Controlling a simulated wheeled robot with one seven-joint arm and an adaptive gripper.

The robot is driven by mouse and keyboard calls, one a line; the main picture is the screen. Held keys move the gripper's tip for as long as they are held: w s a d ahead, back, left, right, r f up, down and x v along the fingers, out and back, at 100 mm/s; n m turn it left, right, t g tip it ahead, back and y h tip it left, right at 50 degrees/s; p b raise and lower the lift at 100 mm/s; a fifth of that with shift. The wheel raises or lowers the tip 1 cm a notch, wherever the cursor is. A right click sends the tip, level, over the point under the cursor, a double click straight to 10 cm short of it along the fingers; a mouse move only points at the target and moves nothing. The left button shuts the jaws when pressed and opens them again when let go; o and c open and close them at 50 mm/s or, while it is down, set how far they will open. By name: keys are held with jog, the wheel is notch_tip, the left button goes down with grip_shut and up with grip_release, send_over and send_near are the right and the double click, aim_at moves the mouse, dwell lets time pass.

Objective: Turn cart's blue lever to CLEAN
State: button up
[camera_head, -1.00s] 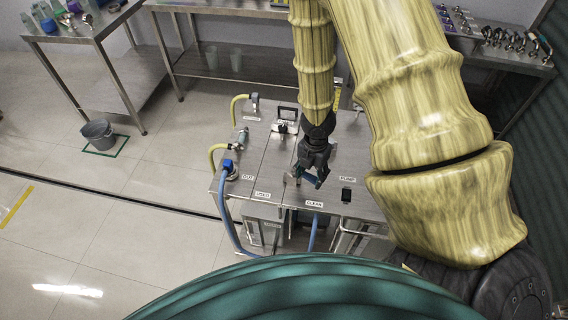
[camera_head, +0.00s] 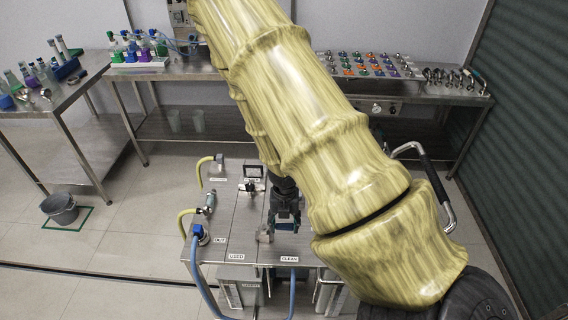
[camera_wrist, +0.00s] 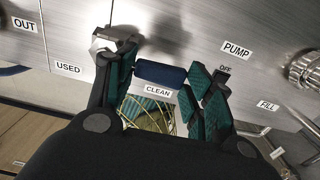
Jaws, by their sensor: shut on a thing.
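The blue lever (camera_wrist: 161,73) lies crosswise between the fingers of my gripper (camera_wrist: 160,85) in the wrist view, just above the CLEAN label (camera_wrist: 158,90). My gripper is shut on it. The lever's metal valve body (camera_wrist: 110,42) is beside the left finger, between the USED label (camera_wrist: 68,67) and the CLEAN label. In the head view my gripper (camera_head: 285,222) is low over the steel cart top (camera_head: 225,225), behind its CLEAN label (camera_head: 289,259). The fingers partly hide the lever's ends.
The PUMP label (camera_wrist: 236,50) and a black OFF switch (camera_wrist: 221,75) are right of my gripper. The blue-capped OUT fitting (camera_head: 198,233) and hoses stand at the cart's left. A black-gripped cart handle (camera_head: 415,150) rises at right. Benches line the back wall; a bucket (camera_head: 60,209) stands left.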

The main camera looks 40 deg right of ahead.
jog(key=o, duration=1.4)
jog(key=shift+s+d+f, duration=0.1)
jog(key=shift+d, duration=0.05)
jog(key=shift+w, duration=0.2)
jog(key=shift+r, duration=0.2)
jog(key=shift+w+r, duration=0.3)
jog(key=shift+r, duration=0.15)
jog(key=r, duration=0.2)
jog(key=s+r, duration=0.1)
jog(key=r, duration=0.2)
jog(key=shift+w+r, duration=0.2)
jog(key=shift+r, duration=0.45)
jog(key=shift+s+r, duration=0.15)
jog(key=shift+r, duration=2.05)
